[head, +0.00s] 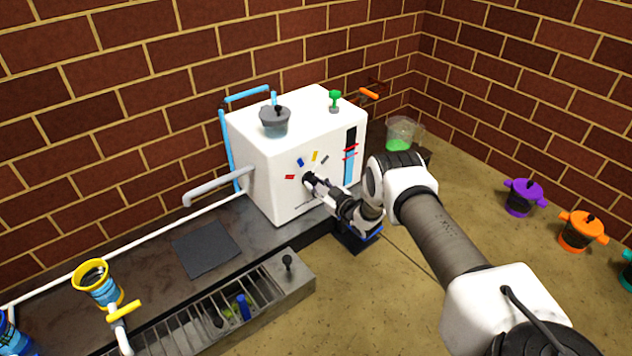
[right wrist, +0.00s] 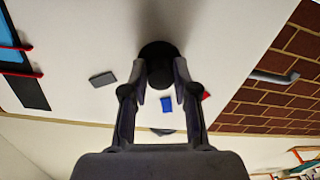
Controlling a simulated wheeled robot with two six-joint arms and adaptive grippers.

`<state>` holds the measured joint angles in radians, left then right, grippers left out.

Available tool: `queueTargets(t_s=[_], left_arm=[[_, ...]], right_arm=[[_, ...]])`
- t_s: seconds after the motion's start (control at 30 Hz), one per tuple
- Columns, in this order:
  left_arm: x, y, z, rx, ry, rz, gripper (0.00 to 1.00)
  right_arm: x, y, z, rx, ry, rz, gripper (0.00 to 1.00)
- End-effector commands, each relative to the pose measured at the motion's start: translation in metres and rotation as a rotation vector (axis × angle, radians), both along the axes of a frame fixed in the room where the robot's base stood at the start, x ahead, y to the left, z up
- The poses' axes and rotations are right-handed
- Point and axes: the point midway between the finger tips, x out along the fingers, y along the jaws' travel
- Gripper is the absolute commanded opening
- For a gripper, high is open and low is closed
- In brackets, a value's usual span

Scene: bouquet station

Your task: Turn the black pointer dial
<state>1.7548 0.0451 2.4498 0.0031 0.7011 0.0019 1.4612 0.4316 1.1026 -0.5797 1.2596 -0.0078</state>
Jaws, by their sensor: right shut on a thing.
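The black pointer dial (right wrist: 158,58) is on the front face of the white machine (head: 270,170), with small coloured marks around it. In the head view the dial (head: 308,178) is partly hidden by my right gripper (head: 314,182), which reaches it from the right. In the right wrist view my gripper (right wrist: 160,85) has its two fingers closed on the dial, one on each side. Red, blue, yellow and grey marks show around the dial in the head view. Which mark the pointer faces is hidden. My left gripper does not show.
A grey cup (head: 275,122) and a green knob (head: 335,98) are on top of the machine. A pipe (head: 215,187) sticks out on its left. A grated drain (head: 215,315) lies in front. Purple (head: 524,196) and orange (head: 582,232) pots stand at right.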

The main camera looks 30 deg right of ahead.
Motion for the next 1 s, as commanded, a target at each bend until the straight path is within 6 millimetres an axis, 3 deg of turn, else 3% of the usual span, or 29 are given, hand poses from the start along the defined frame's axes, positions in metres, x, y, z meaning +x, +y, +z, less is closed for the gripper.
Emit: queueTargets(t_s=[0.33, 0.87, 0.9, 0.93, 1.0], left_arm=[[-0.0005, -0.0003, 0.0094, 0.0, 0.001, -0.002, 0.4], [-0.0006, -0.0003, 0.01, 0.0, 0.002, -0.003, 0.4], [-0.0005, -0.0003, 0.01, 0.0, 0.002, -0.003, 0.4], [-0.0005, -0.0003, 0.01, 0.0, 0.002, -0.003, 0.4], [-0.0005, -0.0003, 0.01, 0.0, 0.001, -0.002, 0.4]], right_arm=[[0.0, 0.0, 0.0007, -0.163, -0.012, 0.001, 0.0], [0.0, -0.0001, -0.0001, -0.191, -0.014, 0.0, 0.0], [0.0, -0.0001, -0.0001, -0.191, -0.014, 0.0, 0.42], [-0.0001, -0.0001, -0.0001, -0.191, -0.014, 0.0, 0.53], [0.0, -0.0001, 0.0, -0.191, -0.014, 0.0, 0.54]])
